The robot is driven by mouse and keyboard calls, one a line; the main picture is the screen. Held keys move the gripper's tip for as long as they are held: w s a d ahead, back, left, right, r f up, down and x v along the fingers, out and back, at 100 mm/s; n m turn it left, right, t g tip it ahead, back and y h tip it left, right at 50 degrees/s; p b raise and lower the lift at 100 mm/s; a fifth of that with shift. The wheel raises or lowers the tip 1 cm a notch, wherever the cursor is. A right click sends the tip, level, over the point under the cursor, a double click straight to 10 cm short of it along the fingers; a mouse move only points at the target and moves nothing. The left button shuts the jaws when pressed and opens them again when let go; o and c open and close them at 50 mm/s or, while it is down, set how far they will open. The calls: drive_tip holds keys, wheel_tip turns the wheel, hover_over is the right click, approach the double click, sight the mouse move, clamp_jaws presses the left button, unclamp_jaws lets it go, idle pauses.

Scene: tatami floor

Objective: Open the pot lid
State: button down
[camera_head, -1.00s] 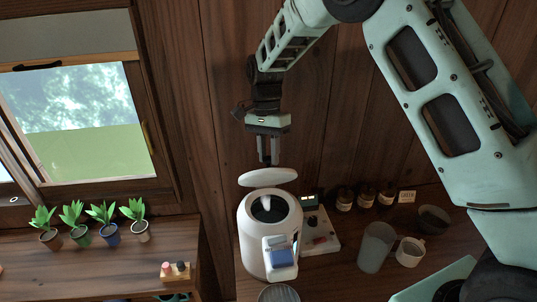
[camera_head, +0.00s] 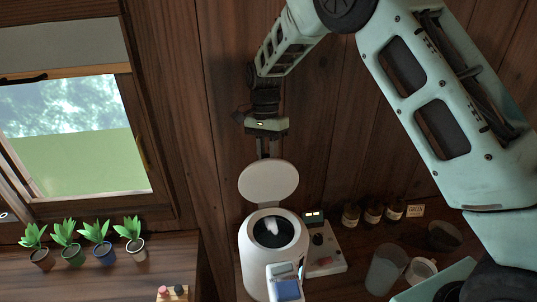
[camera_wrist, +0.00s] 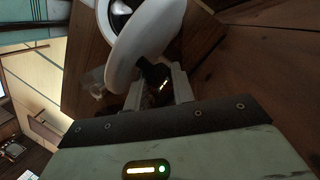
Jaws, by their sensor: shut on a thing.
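The white pot (camera_head: 256,268) stands on the counter with its mouth open, and its dark inside shows in the head view. The round white lid (camera_head: 269,182) is above the pot's back rim, tilted steeply so its broad face shows. In the wrist view, the gripper's fingers (camera_wrist: 160,92) are closed around a dark part at the lid (camera_wrist: 148,38).
A device with knobs (camera_head: 323,252) stands right of the pot. Several brown jars (camera_head: 372,214), a clear cup (camera_head: 385,270) and a white mug (camera_head: 421,270) are farther right. Several potted plants (camera_head: 97,242) line the left shelf below the window. Wooden wall panels are behind.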

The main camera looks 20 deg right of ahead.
drive_tip(key=shift+s+a+f, duration=0.1)
drive_tip(key=shift+a+f, duration=0.15)
drive_tip(key=shift+a, duration=0.15)
drive_tip(key=c, duration=1.2)
unclamp_jaws()
drive_tip(key=shift+a, duration=0.1)
drive_tip(key=shift+d, duration=0.25)
drive_tip(key=shift+r, duration=0.5)
wheel_tip(320, 180, up, 9)
drive_tip(key=b, duration=0.3)
drive_tip(key=shift+r+b, duration=0.15)
drive_tip(key=shift+b, duration=0.15)
